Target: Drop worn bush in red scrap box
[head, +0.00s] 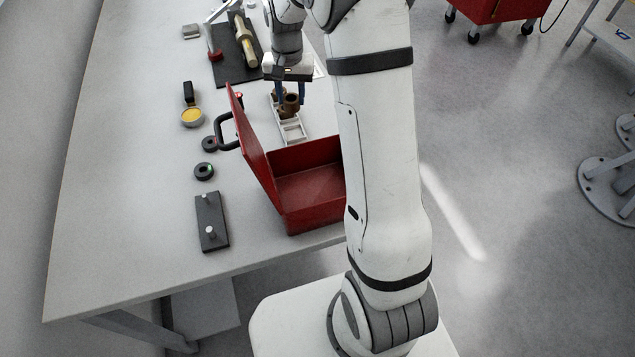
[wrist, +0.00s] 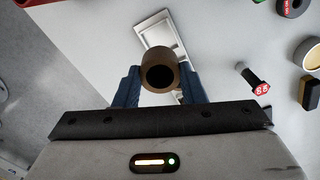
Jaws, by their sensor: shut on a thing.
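My gripper (head: 289,92) is shut on a brown cylindrical bush, the worn bush (head: 291,104), above a pale tray. In the wrist view the bush (wrist: 158,72) sits between the two blue fingers of my gripper (wrist: 157,84), with its dark bore facing the camera. The red scrap box (head: 310,180) stands open on the bench, nearer the head camera than the gripper, with its lid raised on the left. The visible part of its floor looks empty. My arm hides its right side.
The pale tray (head: 292,133) lies just behind the box; a brown piece also shows by it, partly hidden. Black rings (head: 204,171), a yellow-topped tin (head: 192,117) and a dark plate with pegs (head: 212,222) lie left of the box. A dark mat (head: 228,70) with a tool is farther back.

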